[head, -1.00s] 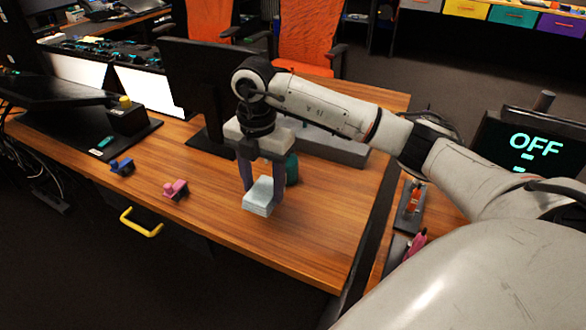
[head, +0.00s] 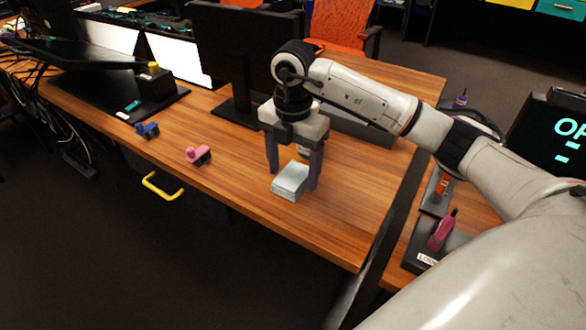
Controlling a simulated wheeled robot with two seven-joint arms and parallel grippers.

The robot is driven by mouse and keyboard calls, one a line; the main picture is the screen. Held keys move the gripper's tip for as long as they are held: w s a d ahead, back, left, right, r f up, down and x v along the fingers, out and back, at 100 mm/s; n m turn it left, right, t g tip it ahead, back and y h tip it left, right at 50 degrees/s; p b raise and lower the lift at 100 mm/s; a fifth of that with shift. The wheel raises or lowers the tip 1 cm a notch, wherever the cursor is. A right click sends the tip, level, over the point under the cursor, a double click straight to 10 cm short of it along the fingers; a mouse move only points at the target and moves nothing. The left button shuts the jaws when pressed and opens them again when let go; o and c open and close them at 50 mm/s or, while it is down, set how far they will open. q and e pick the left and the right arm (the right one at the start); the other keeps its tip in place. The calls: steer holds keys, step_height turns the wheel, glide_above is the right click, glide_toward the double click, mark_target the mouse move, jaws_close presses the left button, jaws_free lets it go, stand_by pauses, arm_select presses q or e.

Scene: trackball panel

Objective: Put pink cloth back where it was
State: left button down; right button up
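No cloth that looks pink shows. A pale blue-grey folded cloth or pad (head: 289,183) appears to lie on the wooden desk (head: 340,215), near its front edge. My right gripper (head: 294,178) points down over it, one finger at each side. The fingers are spread wide and look open; contact with the pad is hard to judge. A small pink block-like object (head: 198,155) sits on the desk to the left. A pink upright object (head: 442,231) stands on a dark labelled base at the right. My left gripper is not in view.
A small blue object (head: 147,130) lies left of the pink block. Bare desk lies right of the pad. A yellow handle (head: 161,187) juts out below the front edge.

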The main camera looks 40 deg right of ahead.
mark_target(293, 175)
step_height(293, 175, up, 12)
steer(key=p, duration=0.2)
steer(key=shift+r, duration=0.15)
stand_by(0.4)
stand_by(1.0)
